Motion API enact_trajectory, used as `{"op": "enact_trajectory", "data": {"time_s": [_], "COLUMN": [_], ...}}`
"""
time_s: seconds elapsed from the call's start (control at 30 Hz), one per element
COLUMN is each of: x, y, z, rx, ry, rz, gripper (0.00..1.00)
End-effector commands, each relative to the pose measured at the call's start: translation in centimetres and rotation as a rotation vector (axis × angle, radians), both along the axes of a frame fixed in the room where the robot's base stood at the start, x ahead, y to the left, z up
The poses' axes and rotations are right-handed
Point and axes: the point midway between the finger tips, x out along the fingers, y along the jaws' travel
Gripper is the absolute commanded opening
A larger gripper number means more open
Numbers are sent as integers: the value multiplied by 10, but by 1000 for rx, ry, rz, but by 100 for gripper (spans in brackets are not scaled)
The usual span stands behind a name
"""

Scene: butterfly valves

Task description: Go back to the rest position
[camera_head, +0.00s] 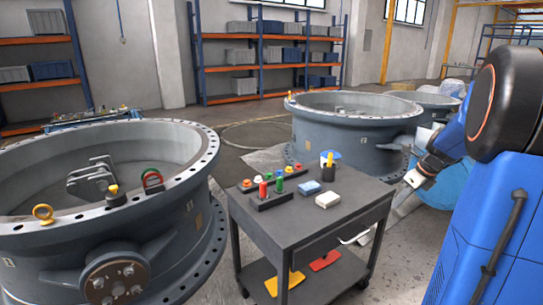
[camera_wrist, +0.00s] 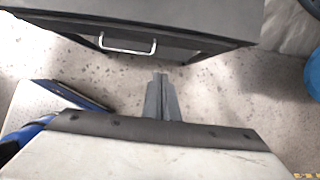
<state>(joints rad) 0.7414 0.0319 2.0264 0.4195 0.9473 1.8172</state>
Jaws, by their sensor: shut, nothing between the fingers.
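My gripper (camera_wrist: 160,76) is shut and empty in the wrist view, with its fingers together above the bare floor. In the head view my arm is folded at the right, and my gripper (camera_head: 413,180) is beside the right side of the grey cart (camera_head: 262,213), apart from it. The cart's top edge and its handle (camera_wrist: 127,46) show at the top of the wrist view.
A large butterfly valve (camera_head: 200,141) stands left of the cart, another (camera_head: 355,140) behind it. Shelves (camera_head: 265,67) line the back wall. Speckled floor (camera_wrist: 230,80) surrounds the fingers.

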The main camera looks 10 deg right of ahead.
Motion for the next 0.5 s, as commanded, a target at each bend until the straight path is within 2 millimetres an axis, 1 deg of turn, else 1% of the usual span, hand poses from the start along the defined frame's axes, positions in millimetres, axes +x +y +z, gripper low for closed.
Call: {"op": "enact_trajectory", "data": {"time_s": [0.07, 0.17, 0.27, 0.3, 0.37, 0.4, 0.5], "x": [-1, -4, -12, -17, -25, -31, -48], "y": [6, 25, 59, 75, 98, 113, 148], "z": [2, 9, 19, 22, 28, 31, 37], "rx": [-10, -50, -118, -151, -204, -237, -321], "ry": [-3, -11, -25, -31, -42, -49, -67], "rz": [24, 118, 286, 368, 495, 579, 788], "gripper": [0, 0, 0, 0, 0, 0, 0]}}
